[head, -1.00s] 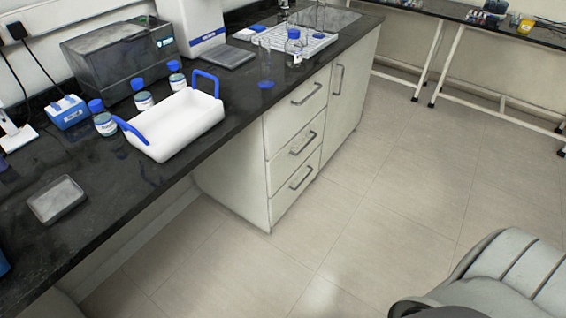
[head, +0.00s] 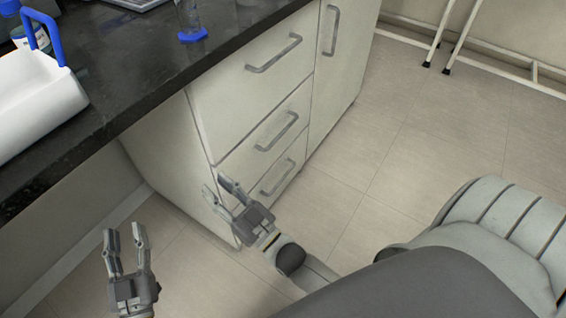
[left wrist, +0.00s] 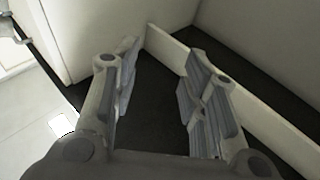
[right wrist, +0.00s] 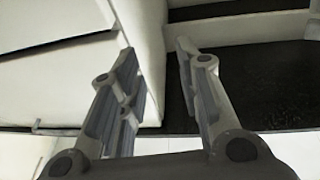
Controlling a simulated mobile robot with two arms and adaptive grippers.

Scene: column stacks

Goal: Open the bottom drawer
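The bottom drawer (head: 291,164) is the lowest of three in the white cabinet and is shut. Its grey bar handle (head: 277,178) shows in the head view. My right gripper (head: 214,187) is open and empty near the cabinet's lower left corner, left of the handle and apart from it. It hides part of the drawer's left side. In the right wrist view its fingers (right wrist: 180,50) are spread with nothing between them. My left gripper (head: 125,233) is open and empty further left, over the floor by the space under the worktop. It also shows open in the left wrist view (left wrist: 157,58).
Above are the middle drawer (head: 285,110) and top drawer (head: 240,90), both shut. A cabinet door (head: 345,65) stands to the right. The black worktop (head: 150,85) overhangs at left, bearing a white tray (head: 35,105).

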